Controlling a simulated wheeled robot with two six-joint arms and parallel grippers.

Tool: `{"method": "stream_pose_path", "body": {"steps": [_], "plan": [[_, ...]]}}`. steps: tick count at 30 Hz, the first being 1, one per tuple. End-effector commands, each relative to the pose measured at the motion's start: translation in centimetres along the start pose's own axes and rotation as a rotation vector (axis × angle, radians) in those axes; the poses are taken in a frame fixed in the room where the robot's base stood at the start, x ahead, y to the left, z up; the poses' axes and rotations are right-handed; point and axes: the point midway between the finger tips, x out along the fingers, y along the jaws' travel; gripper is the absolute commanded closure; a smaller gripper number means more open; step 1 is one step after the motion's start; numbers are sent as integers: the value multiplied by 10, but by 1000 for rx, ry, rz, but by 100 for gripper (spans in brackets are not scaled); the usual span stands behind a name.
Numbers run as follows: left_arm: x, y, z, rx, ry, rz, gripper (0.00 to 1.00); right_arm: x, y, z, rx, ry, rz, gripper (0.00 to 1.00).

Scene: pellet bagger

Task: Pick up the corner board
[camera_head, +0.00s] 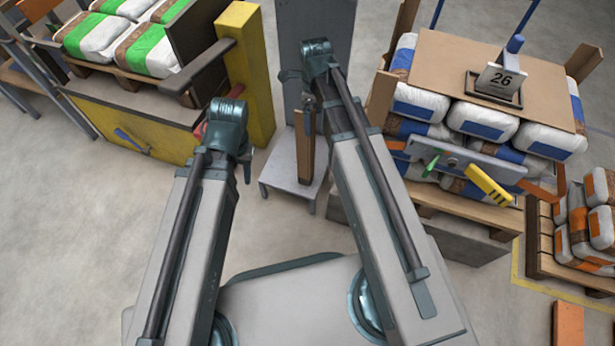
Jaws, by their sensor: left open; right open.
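A brown upright board (306,158), which looks like the corner board, stands on a small grey stand (285,172) between my two arms. My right arm reaches up beside it. My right gripper (308,112) is open near the board's top; I cannot tell whether it touches. My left gripper (245,170) is open, left of the board and apart from it, mostly hidden behind my arm. Similar brown boards stand at corners of the loaded pallet, one at its left (381,98) and one at its back right (583,62).
A yellow post (246,75) and a yellow-fronted bench with green-striped bags (100,35) stand at left. Orange-marked bags (600,228) are at right. Floor at left is clear.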

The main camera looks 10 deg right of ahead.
Motion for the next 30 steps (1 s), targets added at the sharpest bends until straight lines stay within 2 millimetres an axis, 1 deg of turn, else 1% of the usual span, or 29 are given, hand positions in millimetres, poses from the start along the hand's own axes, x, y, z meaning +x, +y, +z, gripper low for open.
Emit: {"method": "stream_pose_path", "body": {"steps": [1,4,13,17,18,20,21,23,24,26,27,29,30], "plan": [[14,2,-1,1,1,0,55,14,0,0,0,0,0,3],[22,3,-2,4,1,2,55,22,0,0,0,0,0,3],[22,3,-2,5,2,3,55,22,0,0,0,0,0,3],[22,3,-2,5,2,3,55,22,0,0,0,0,0,26],[22,3,-2,5,2,3,55,22,0,0,0,0,0,33],[22,3,-2,5,2,3,55,22,0,0,0,0,0,44],[22,3,-2,5,2,3,55,22,0,0,0,0,0,51],[22,3,-2,5,2,3,55,22,0,0,0,0,0,62],[22,3,-2,5,2,3,55,22,0,0,0,0,0,69],[22,3,-2,5,2,3,55,22,0,0,0,0,0,80],[22,3,-2,5,2,3,55,22,0,0,0,0,0,87],[22,3,-2,5,2,3,55,22,0,0,0,0,0,98],[22,3,-2,5,2,3,55,22,0,0,0,0,0,100]]}}
